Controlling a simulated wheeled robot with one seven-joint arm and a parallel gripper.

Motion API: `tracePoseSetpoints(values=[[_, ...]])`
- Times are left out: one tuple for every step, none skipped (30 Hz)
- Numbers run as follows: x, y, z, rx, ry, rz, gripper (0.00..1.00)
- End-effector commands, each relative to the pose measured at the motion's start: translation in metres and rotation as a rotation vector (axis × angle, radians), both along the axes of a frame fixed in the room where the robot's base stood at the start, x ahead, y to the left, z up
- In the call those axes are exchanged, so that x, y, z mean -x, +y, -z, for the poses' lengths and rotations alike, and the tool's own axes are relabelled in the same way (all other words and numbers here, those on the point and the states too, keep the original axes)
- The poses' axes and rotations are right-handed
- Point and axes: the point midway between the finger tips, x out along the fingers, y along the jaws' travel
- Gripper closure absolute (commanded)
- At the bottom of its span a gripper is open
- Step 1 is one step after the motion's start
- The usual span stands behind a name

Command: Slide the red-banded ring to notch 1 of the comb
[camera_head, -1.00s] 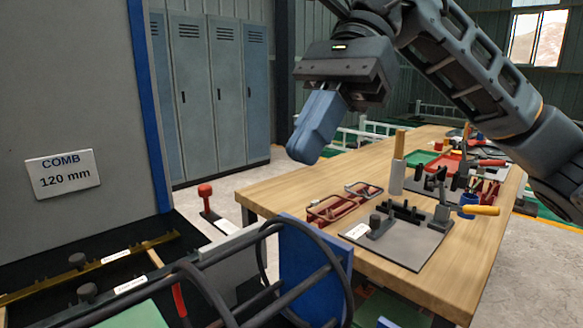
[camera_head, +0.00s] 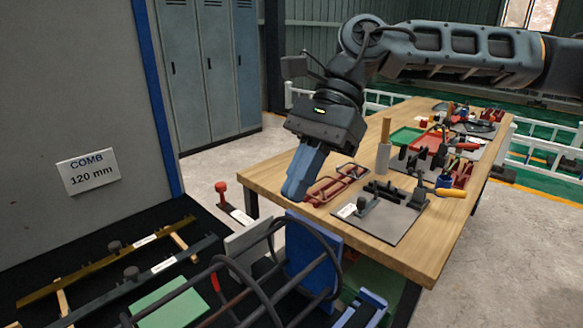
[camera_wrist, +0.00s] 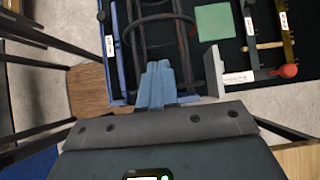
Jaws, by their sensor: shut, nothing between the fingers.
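The red-banded ring (camera_head: 215,282) shows at the bottom of the head view as a short red stretch on a dark bar among the cage rings; most of it is hidden. The cage's dark rings and bars (camera_head: 333,262) run past a blue end plate (camera_head: 330,245). Two long comb-like bars, one brass (camera_head: 85,268) and one dark (camera_head: 192,252), lie to the left with dark knobs and white labels; notch numbers are too small to read. My gripper (camera_head: 293,194) is shut and empty, pointing down above the blue plate. In the wrist view its fingers (camera_wrist: 157,68) overlap the near cage end.
A sign reading COMB 120 mm (camera_head: 88,172) hangs on the grey panel. A red-knobbed lever (camera_head: 222,190) stands beside the cage. The wooden table (camera_head: 440,235) carries a grey fixture plate, red frames and tools. A green block (camera_head: 170,302) lies by the rings.

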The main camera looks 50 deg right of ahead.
Motion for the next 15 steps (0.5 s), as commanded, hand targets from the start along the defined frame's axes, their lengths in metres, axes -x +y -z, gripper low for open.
tracePoseSetpoints(values=[[0.001,0.007,0.006,-0.002,0.002,-0.003,1.0],[0.001,0.011,0.011,-0.001,0.003,-0.005,1.0],[0.001,0.017,0.016,-0.003,0.002,-0.004,1.0],[0.001,0.02,0.021,-0.002,0.003,-0.004,1.0],[0.001,0.024,0.026,-0.003,0.002,-0.003,1.0],[0.001,0.029,0.032,-0.002,0.003,-0.005,1.0],[0.0,0.033,0.036,-0.003,0.002,-0.004,1.0],[0.001,0.037,0.041,-0.002,0.003,-0.004,1.0],[0.001,0.041,0.046,-0.003,0.002,-0.003,1.0],[0.001,0.045,0.05,-0.003,0.002,-0.004,1.0],[0.001,0.05,0.048,-0.001,0.0,-0.006,1.0],[0.0,0.057,0.049,-0.002,0.001,-0.005,1.0],[0.0,0.06,0.05,-0.001,0.0,-0.005,1.0],[0.001,0.064,0.051,-0.001,0.0,-0.004,1.0],[0.0,0.068,0.052,-0.001,0.001,-0.003,1.0]])
